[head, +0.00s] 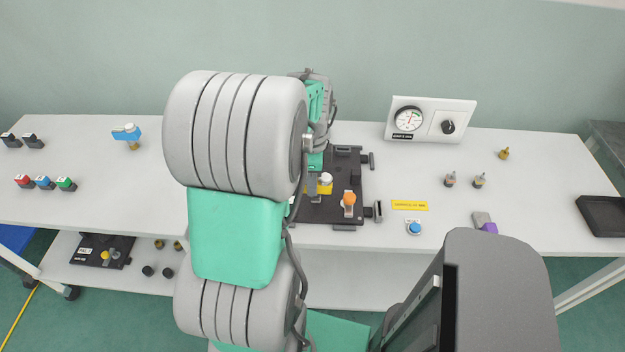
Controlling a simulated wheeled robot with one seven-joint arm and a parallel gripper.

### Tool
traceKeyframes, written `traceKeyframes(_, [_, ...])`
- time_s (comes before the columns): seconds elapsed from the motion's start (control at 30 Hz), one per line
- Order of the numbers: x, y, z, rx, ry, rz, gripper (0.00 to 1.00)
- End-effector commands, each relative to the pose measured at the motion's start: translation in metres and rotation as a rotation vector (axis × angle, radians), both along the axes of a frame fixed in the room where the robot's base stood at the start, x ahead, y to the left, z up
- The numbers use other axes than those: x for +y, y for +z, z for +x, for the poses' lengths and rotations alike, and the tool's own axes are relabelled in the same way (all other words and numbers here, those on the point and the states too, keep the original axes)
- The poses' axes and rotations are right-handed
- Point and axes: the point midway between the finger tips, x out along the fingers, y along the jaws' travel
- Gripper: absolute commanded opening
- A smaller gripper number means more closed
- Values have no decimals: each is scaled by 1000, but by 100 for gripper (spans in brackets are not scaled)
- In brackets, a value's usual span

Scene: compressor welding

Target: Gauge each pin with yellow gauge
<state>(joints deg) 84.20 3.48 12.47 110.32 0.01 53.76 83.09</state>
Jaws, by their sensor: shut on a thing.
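My gripper (316,178) is low over the black fixture (330,213), partly hidden behind my own arm. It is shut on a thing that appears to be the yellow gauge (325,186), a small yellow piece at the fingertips. Its lower end is too small to make out, so I cannot tell if it touches a pin. An orange-topped piece (348,198) stands on the fixture just right of the yellow one. The pins cannot be made out, and the left part of the fixture is hidden by my arm.
A gauge panel (430,119) stands at the back. Two small fittings (464,180), a brass fitting (503,153), a blue button (414,228) and a black tray (603,215) lie to the right. Coloured blocks (45,183) and a blue-handled valve (127,133) are left. The right-hand bench has free room.

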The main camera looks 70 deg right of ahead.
Motion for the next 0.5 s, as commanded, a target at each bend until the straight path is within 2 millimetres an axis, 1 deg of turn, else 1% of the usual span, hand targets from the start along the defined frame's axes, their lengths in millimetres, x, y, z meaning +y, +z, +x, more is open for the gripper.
traceKeyframes(0.03, [-1,4,0,0,0,-2,0])
traceKeyframes(0.17, [-1,5,0,0,0,-2,0])
traceKeyframes(0.5, [-1,36,0,-1,0,-3,0])
